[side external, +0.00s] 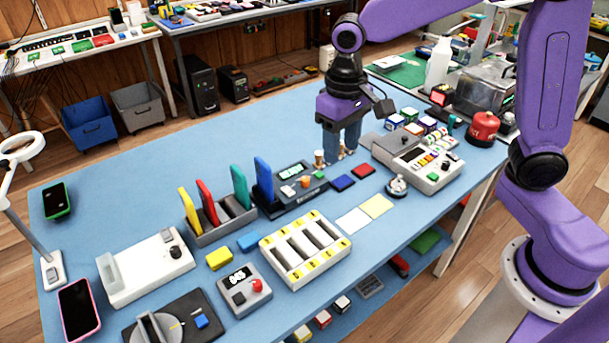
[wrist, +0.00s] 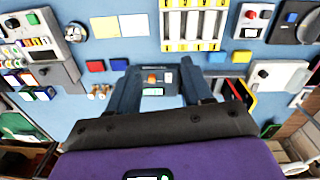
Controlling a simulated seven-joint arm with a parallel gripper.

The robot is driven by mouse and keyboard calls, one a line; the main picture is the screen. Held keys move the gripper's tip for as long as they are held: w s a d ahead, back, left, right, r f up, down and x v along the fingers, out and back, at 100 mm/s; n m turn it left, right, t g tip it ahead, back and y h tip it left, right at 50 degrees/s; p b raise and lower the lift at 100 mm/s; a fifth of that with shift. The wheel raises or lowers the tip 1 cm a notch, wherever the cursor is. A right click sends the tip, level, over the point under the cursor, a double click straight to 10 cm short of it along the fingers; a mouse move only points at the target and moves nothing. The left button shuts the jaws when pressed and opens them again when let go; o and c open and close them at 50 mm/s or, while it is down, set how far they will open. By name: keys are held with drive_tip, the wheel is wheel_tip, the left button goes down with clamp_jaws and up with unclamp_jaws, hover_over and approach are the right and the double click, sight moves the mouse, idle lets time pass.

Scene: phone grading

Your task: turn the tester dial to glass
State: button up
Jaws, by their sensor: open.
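Other dials are a silver dial (side external: 160,328) on a black plate at front left and a black knob (side external: 175,252) on a white box. Which one is the tester dial I cannot tell for sure. My gripper (side external: 340,153) is open and empty, above the table, right of and behind the dark device.
Upright coloured phones in a grey rack (side external: 218,228) stand left of the device. Blue (side external: 343,183) and red (side external: 363,171) pads lie to its right. A grey machine (side external: 425,165) stands farther right. A white slotted tray (side external: 304,248) lies in front.

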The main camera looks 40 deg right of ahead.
drive_tip(key=w+f+m, duration=0.2)
drive_tip(key=w+m, duration=0.2)
drive_tip(key=w, duration=0.5)
drive_tip(key=m, duration=0.5)
approach(305, 178)
wheel_tip(305, 178, down, 9)
drive_tip(key=shift+r, duration=0.1)
clamp_jaws()
